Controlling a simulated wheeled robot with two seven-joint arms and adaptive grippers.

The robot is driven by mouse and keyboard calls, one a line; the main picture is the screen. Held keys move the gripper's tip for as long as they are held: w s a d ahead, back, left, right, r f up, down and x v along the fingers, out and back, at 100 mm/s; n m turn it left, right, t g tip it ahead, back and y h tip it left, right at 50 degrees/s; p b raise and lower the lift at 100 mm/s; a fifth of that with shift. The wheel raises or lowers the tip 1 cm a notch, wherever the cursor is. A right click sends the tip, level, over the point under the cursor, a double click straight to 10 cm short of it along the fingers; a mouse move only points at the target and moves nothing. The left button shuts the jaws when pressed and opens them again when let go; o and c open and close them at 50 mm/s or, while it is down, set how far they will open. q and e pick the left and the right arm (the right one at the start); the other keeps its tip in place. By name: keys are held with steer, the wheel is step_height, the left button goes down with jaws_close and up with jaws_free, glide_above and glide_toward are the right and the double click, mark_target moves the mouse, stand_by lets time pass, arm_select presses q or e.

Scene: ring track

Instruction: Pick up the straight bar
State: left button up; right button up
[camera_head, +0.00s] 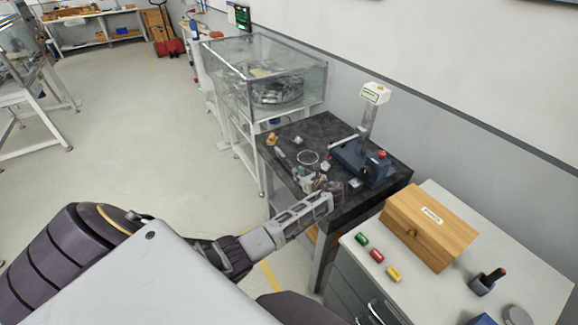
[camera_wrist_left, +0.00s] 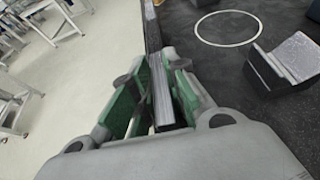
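The straight bar is a narrow grey piece (camera_wrist_left: 160,92) in the left wrist view, running lengthwise between my left gripper's fingers near the dark table's edge. My left gripper (camera_wrist_left: 157,68) has green-padded fingers, one on each side of the bar. The fingertips look close to it, but I cannot tell whether they press on it. In the head view my left gripper (camera_head: 312,183) is low over the dark table's (camera_head: 352,211) near left part; the hand and clutter make the bar hard to make out there. My right gripper is not in view.
A white ring outline (camera_head: 308,157) marks the tabletop. A grey block (camera_wrist_left: 287,62) lies right of my left gripper. A blue device (camera_head: 362,163) with a post stands behind. A wooden box (camera_head: 428,225) and colored cylinders (camera_head: 376,255) are on the right cabinet. Floor is open left.

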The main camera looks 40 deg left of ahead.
arm_select(q)
jaws_close()
steer(key=shift+w+r, duration=0.1)
steer(key=shift+r, duration=0.1)
steer(key=shift+r, duration=0.2)
step_height(320, 180, up, 10)
steer(key=shift+f, duration=0.25)
stand_by(0.3)
